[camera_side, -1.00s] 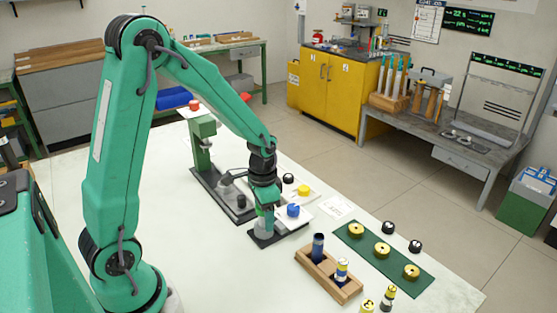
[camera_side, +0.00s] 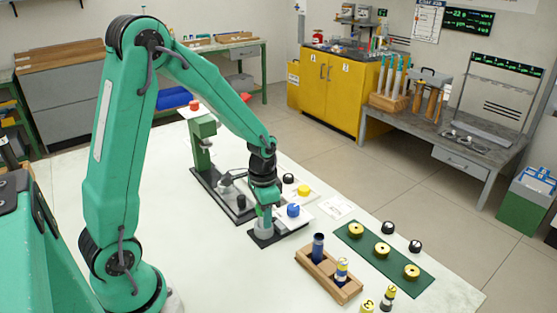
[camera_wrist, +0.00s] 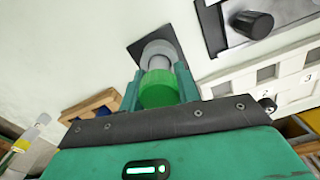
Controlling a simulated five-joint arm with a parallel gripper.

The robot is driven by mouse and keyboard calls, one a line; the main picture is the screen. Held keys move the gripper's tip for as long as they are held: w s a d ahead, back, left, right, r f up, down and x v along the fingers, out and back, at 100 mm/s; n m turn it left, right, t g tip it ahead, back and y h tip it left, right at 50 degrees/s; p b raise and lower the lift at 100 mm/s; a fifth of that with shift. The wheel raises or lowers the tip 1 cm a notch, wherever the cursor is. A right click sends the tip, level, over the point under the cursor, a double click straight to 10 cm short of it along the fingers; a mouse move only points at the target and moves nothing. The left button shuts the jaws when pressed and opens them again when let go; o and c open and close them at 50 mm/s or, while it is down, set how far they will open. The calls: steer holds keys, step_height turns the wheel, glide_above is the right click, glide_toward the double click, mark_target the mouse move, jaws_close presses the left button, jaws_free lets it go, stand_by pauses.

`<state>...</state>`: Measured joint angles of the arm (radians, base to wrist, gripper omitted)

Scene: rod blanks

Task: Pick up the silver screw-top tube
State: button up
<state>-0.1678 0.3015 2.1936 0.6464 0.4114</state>
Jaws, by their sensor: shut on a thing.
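My gripper (camera_wrist: 159,88) has its two green fingers closed on opposite sides of a round green cap (camera_wrist: 159,89). A silver-grey cylinder (camera_wrist: 158,49) shows just beyond the cap, in line with it. I cannot tell whether this cylinder is the silver tube's body or a holder around it. It stands on a black base plate (camera_wrist: 136,51). In the side view my gripper (camera_side: 264,217) points down over the same grey cylinder (camera_side: 263,230) and black plate (camera_side: 252,239). The fingers hide part of the cap there.
A wooden rack (camera_side: 343,293) holds a dark blue tube (camera_side: 318,246) and a labelled tube (camera_side: 341,269). A green mat (camera_side: 396,263) carries yellow round pieces. A white panel with a blue knob (camera_side: 293,210) is close right of my gripper. A green-posted stand (camera_side: 203,147) is behind.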

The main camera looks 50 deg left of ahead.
steer(key=shift+r, duration=0.15)
steer(key=shift+r, duration=0.85)
step_height(320, 180, up, 2)
steer(key=shift+r, duration=0.15)
steer(key=s+d+r, duration=0.4)
steer(key=d+r, duration=0.2)
steer(key=d, duration=0.5)
steer(key=shift+s+r, duration=0.15)
steer(key=shift+r, duration=0.25)
steer(key=w+a+n, duration=0.3)
steer(key=w+a, duration=0.5)
steer(key=a, duration=0.4)
steer(key=w+a+n, duration=0.3)
steer(key=w+a, duration=0.5)
steer(key=a, duration=0.3)
steer(key=a+f, duration=0.7)
steer(key=a, duration=0.4)
steer(key=shift+s+a, duration=0.3)
steer(key=shift+s, duration=0.05)
steer(key=shift+f, duration=0.2)
